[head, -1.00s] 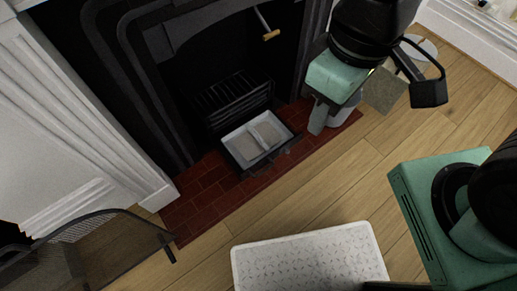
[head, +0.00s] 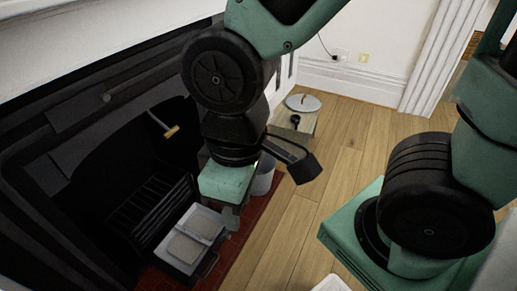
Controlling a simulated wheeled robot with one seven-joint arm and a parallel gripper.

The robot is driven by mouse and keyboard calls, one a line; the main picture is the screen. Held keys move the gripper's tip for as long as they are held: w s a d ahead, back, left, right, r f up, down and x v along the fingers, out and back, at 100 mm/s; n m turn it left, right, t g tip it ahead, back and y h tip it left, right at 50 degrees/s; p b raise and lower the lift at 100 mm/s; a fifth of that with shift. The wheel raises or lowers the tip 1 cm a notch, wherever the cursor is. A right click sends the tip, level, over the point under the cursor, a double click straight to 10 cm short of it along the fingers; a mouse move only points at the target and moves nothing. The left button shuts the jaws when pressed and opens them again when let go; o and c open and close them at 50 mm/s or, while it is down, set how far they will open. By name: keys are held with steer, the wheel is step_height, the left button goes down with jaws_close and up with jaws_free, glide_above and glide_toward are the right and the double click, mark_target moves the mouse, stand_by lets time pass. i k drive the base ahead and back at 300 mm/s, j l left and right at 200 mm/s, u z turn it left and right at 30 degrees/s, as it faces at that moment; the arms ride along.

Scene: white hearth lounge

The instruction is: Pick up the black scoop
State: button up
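A small black object (head: 294,120), possibly the black scoop, lies on a low wooden surface (head: 303,130) beyond my arm; it is too small to be sure. My gripper (head: 230,217) hangs below the green wrist block, near the right side of the ash pan (head: 166,255). It is nearer to me than the black object and apart from it. Its fingertips are small and dark, so I cannot tell whether they are open or shut.
The ash pan holds grey ash in front of the black grate (head: 152,208) on the red tile hearth (head: 262,217). A pale bucket (head: 264,176) stands behind my wrist. A round white lid (head: 303,102) is by the black object. Wooden floor (head: 330,170) is clear to the right.

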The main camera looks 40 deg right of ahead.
mark_target(295, 118)
steer(key=i+l+z, duration=0.35)
steer(key=i+l, duration=1.2)
